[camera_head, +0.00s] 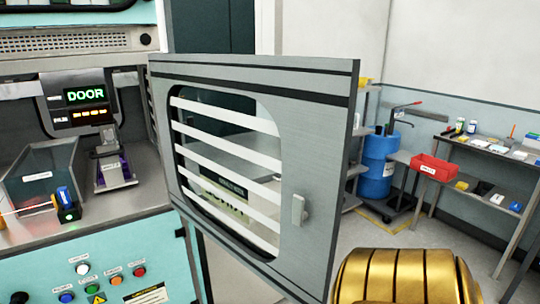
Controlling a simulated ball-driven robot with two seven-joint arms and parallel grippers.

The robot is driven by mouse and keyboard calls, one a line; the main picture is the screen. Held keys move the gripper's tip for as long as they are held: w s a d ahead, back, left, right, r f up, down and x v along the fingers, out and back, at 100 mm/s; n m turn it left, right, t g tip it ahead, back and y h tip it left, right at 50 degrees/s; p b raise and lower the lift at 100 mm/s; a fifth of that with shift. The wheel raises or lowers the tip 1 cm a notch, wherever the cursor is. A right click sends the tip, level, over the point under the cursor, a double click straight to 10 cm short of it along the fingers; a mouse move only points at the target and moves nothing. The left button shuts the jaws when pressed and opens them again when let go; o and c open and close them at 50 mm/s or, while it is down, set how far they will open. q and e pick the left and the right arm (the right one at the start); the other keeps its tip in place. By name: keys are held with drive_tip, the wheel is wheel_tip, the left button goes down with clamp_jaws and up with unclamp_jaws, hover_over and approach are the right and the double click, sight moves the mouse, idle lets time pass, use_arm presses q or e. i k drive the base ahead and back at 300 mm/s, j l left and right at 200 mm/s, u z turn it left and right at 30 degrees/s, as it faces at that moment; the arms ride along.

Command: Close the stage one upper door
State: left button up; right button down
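The upper door (318,165) is a grey metal panel with a slatted window and a small light handle (298,209) near its right edge. It stands swung open, out from the machine (105,240), with its left edge at the machine's right side. The machine's bay is uncovered, with a display (85,95) reading DOOR inside. A gold ribbed part of my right arm shows at the bottom, right of the door. Its fingers are out of view. My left gripper is not in view.
Inside the bay are a clear-sided bin (40,180), a small fixture and a blue-topped device (66,203). Buttons (83,269) line the teal front panel. At right stand a blue barrel (378,165) and a bench with a red bin (433,168). Open floor lies between door and bench.

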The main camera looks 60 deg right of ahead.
sight(312, 102)
drive_tip(key=k+l, duration=0.1)
drive_tip(key=l, duration=0.35)
drive_tip(key=k+l, duration=0.1)
drive_tip(key=l, duration=0.35)
drive_tip(key=k+l, duration=0.1)
drive_tip(key=l, duration=0.8)
drive_tip(key=k+l, duration=0.15)
drive_tip(key=l, duration=0.3)
